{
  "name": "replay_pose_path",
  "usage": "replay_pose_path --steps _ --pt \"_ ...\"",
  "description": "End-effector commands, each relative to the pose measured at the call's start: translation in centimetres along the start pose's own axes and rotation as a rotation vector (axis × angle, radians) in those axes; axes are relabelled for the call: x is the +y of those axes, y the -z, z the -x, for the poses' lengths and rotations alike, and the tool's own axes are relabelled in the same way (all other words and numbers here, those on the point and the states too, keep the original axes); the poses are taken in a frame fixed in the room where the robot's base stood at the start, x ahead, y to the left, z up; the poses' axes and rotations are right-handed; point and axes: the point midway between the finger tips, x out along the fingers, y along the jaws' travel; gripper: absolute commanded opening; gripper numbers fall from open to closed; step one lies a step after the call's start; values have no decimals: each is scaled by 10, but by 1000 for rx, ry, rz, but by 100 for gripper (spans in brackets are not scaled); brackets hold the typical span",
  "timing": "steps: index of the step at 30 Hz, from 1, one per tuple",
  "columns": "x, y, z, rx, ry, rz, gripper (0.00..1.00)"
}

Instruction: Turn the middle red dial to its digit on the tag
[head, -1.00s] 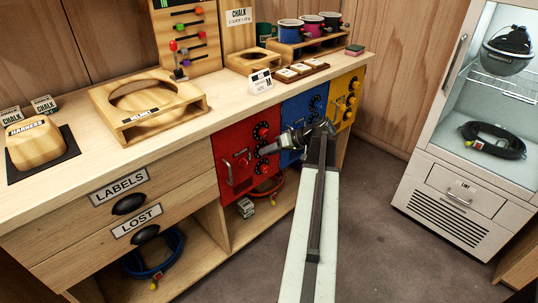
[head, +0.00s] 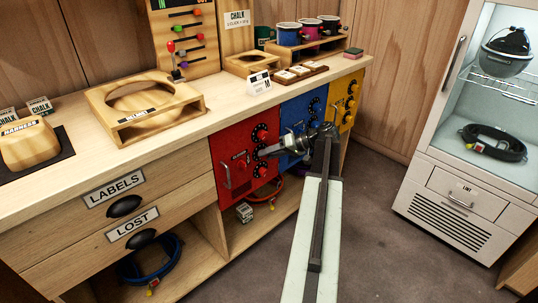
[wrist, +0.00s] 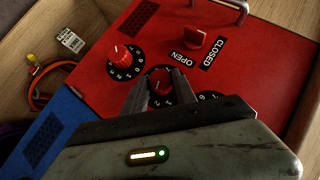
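The red panel (head: 230,155) is on the bench front, with a column of red dials at its right side. In the wrist view the middle red dial (wrist: 159,87) sits between the fingertips of my gripper (wrist: 161,80), one finger on each side. The fingers stand apart, and I see no clear contact with the knob. One neighbouring dial (wrist: 125,54) is in full view to the left; the other (wrist: 209,95) is partly hidden by my gripper. A white tag (head: 258,82) stands on the bench top; its writing is too small to read.
A glass-fronted cabinet (head: 440,150) stands at the right.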

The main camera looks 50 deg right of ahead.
Motion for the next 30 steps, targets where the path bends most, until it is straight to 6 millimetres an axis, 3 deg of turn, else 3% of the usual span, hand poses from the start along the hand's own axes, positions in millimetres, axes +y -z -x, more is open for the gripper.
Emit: replay_pose_path --steps 2,11,22,30 --pt "0 0 0 0 0 0 53" --pt "-1 0 1 1 0 1 53" --pt "-3 3 65 2 -1 0 53" --pt "0 0 78 0 0 0 53"
